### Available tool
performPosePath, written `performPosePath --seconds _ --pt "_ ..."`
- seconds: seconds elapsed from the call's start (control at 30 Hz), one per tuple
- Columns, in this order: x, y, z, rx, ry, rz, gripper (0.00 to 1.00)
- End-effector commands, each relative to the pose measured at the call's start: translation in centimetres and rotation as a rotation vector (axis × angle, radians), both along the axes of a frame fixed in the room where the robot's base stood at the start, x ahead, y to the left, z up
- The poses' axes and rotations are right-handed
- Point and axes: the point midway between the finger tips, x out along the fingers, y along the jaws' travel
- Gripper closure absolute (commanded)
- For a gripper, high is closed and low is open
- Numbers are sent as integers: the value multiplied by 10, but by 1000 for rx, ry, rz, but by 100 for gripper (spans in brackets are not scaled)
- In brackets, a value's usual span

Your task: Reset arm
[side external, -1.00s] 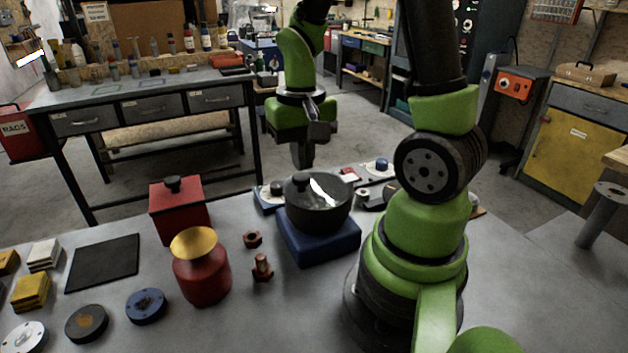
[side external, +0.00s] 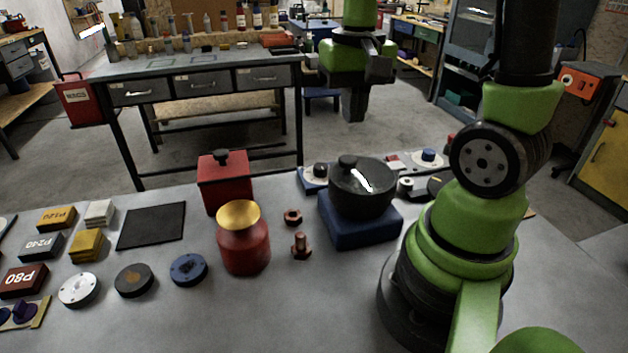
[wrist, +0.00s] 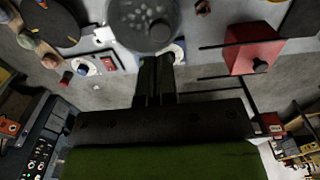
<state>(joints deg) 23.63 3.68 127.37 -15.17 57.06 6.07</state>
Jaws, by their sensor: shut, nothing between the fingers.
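My gripper (side external: 354,106) hangs pointing down above the far side of the work surface, beyond the dark pot. Its fingers are together and hold nothing; it also shows in the wrist view (wrist: 154,84). The dark lidded pot (side external: 362,188) sits on a blue block (side external: 360,230). In the wrist view the pot (wrist: 143,22) lies just beyond the fingertips, apart from them as far as I can tell. My green and black arm stands at the right in the side view.
A red lidded box (side external: 224,184) and a red jar with a gold top (side external: 243,240) stand left of the pot. A copper bolt (side external: 301,246) and nut (side external: 293,216) lie between. A black mat (side external: 151,226) and several discs and blocks fill the left. The front middle is clear.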

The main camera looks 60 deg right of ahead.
Motion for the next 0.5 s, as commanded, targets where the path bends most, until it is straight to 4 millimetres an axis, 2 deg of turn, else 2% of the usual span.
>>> performPosePath --seconds 0.17,0.3,0.5 --pt "-1 19 18 -12 -95 60 100" --pt "-8 51 46 -18 -269 170 100" --pt "-31 91 74 7 -509 325 100"
